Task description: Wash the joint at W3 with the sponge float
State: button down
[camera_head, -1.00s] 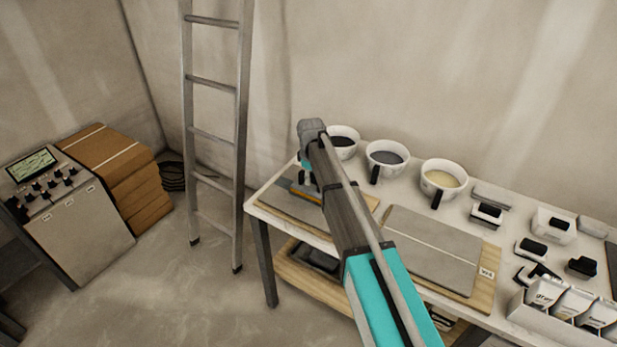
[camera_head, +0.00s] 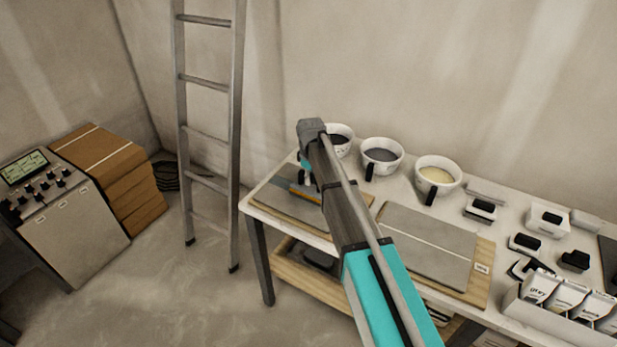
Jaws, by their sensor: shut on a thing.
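My gripper (camera_head: 306,177) is low over the left tile board (camera_head: 268,200) on the table, mostly hidden behind my own arm. It is shut on a flat tool with an orange-yellow layer, which looks like the sponge float (camera_head: 300,191). The float is at or just above the grey tile; I cannot tell if it touches. The left board's joint and any label are hidden, so I cannot confirm that it is W3. A second board (camera_head: 483,284) on the right has two grey tiles, a pale joint between them and a small label too small to read surely.
Three white buckets stand along the back: dark (camera_head: 340,141), grey (camera_head: 381,156) and cream-filled (camera_head: 437,176). Black-handled tools (camera_head: 480,211) and a box of labelled bags (camera_head: 560,307) are at right.

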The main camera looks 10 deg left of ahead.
jog(key=shift+s+d, duration=0.25)
jog(key=shift+d, duration=0.3)
jog(key=shift+s+d, duration=0.1)
jog(key=shift+d, duration=0.05)
jog(key=shift+s+d, duration=0.3)
jog(key=shift+d, duration=0.4)
jog(key=shift+s+d, duration=0.1)
jog(key=shift+d, duration=0.05)
jog(key=shift+s+d, duration=0.35)
jog(key=shift+d, duration=0.4)
jog(key=shift+s+d, duration=0.1)
jog(key=shift+d, duration=0.05)
dwell(0.4)
jog(key=shift+s+d+r, duration=0.1)
jog(key=shift+s+d, duration=0.2)
jog(key=shift+d, duration=0.45)
jog(key=shift+d, duration=0.15)
jog(key=shift+s+d, duration=0.4)
jog(key=shift+d, duration=0.25)
